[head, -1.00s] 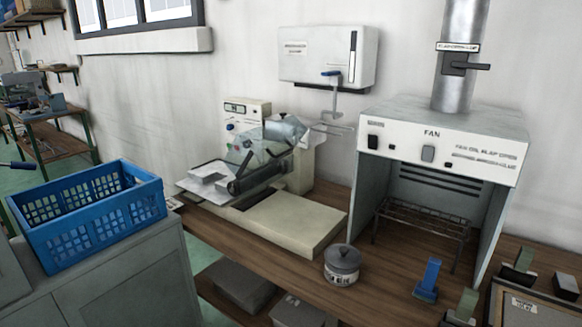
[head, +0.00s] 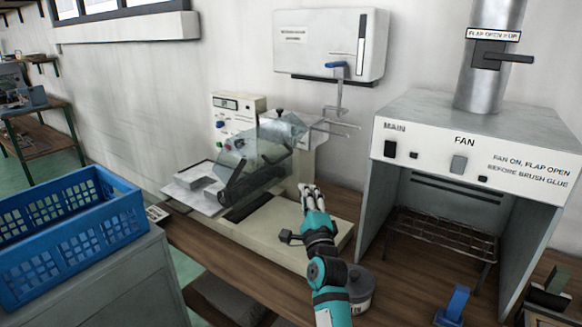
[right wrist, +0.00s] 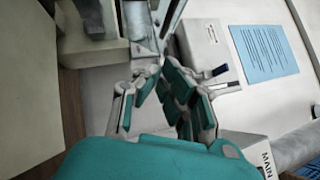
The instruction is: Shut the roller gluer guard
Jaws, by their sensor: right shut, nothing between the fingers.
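The roller gluer (head: 285,232) is a cream machine on the wooden bench, with a control box at its back. Its clear guard (head: 262,142) stands tilted above the dark roller (head: 250,182); how far it is from shut is hard to tell. My right gripper (head: 311,190) is over the right part of the gluer's bed, fingers together and empty, apart from the guard. In the right wrist view, the fingers (right wrist: 155,72) reach toward part of the machine; contact cannot be told. My left gripper is not in view.
The fume hood (head: 470,150) with its FAN panel stands right of the gluer. A lidded pot (head: 361,285) sits at the front, partly behind my right arm. A blue crate (head: 70,235) is at the left. A dispenser (head: 330,42) hangs on the wall.

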